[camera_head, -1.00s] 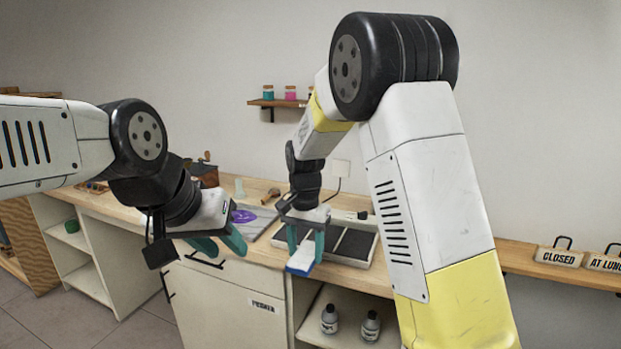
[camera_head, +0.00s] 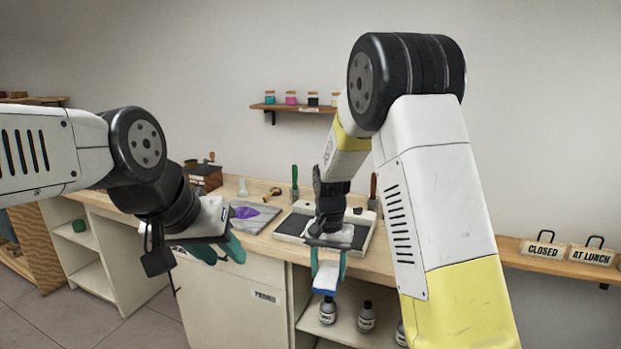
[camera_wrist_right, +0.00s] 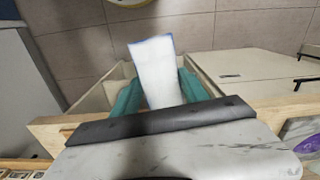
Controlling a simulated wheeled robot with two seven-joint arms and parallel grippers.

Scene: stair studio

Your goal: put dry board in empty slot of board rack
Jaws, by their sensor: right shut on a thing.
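A thin white board (camera_head: 325,281) with blue edges is held in my right gripper (camera_head: 328,268), in front of the counter's front edge in the head view. In the right wrist view the board (camera_wrist_right: 156,70) sits between the teal fingers (camera_wrist_right: 160,96) and sticks out beyond them, above the floor. My left gripper (camera_head: 219,253) is open and empty, in front of the cabinet at the left. I cannot make out a board rack with an empty slot in these views.
The wooden counter (camera_head: 262,245) holds a tray with dark panels (camera_head: 291,226), partly behind my right wrist, and a grey slab with a purple patch (camera_head: 247,212). Bottles (camera_head: 366,316) stand on the open shelf below. Signs (camera_head: 543,249) rest on a ledge at right.

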